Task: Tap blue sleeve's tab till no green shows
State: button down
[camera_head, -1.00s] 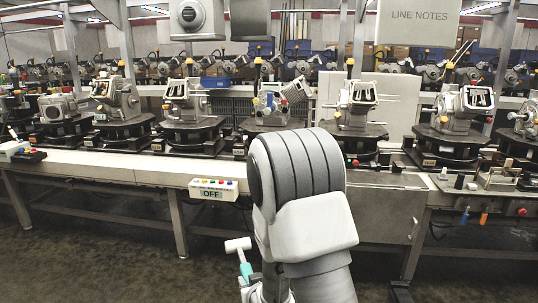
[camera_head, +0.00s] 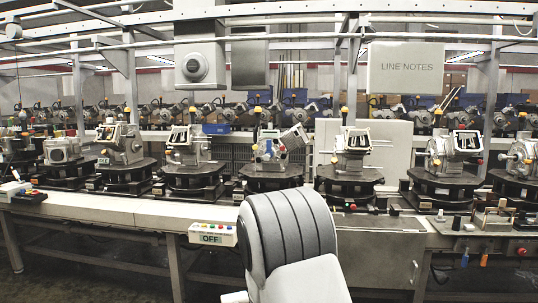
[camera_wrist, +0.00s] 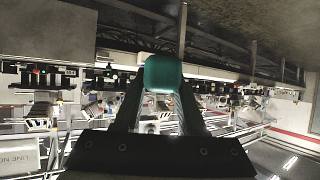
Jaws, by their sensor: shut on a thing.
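In the head view a fixture near the middle of the line (camera_head: 290,140) carries small blue, yellow and red parts. A blue part (camera_head: 266,150) on its left side looks like the sleeve; its tab and any green are too small to make out. In the wrist view my gripper (camera_wrist: 163,88) is shut on the teal handle of a mallet (camera_wrist: 163,72). The mallet's white head (camera_head: 235,297) just shows at the bottom edge of the head view, well in front of and below the conveyor. My gripper itself is out of the head view.
Several similar fixtures on round black bases stand along the conveyor (camera_head: 130,208). A button box reading OFF (camera_head: 212,234) hangs on its front edge. Overhead are a LINE NOTES board (camera_head: 405,67) and frame bars. Small tools hang at the right front (camera_head: 465,257).

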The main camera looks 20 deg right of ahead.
dwell(0.4)
jog(key=r+p, duration=0.2)
jog(key=p, duration=0.2)
jog(key=r+p, duration=0.2)
jog(key=p, duration=0.1)
jog(key=s+r+p, duration=0.1)
jog(key=r+p, duration=0.1)
jog(key=p, duration=0.2)
jog(key=shift+r+p, duration=0.35)
jog(key=r+p, duration=0.1)
jog(key=p, duration=0.2)
jog(key=shift+s+r, duration=0.35)
jog(key=shift+p, duration=0.45)
